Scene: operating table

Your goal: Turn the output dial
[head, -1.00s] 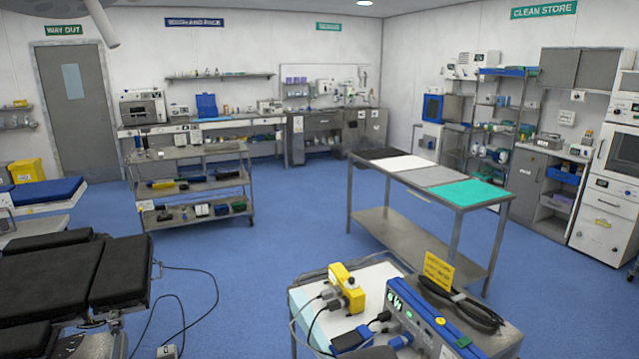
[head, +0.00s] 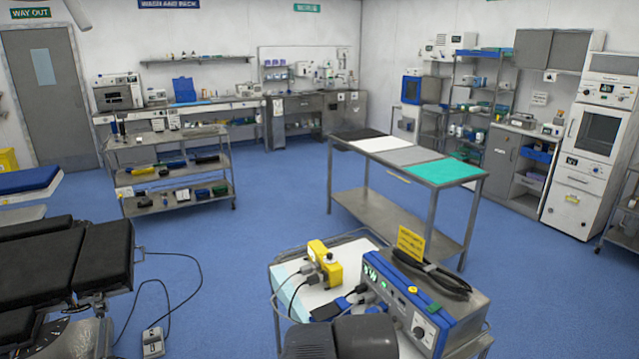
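A blue unit with a pale front panel (head: 398,302) stands on the trolley at the bottom centre-right of the head view. Its panel has green lit displays (head: 371,273) at the left end and a dark round dial (head: 419,333) at the right end. The dial's setting is too small to read. A dark grey rounded part of my arm shows at the bottom edge, left of the dial in the picture. My gripper is not in view.
A steel table (head: 378,213) stands behind. A black padded operating table (head: 60,262) is at left; blue floor lies between.

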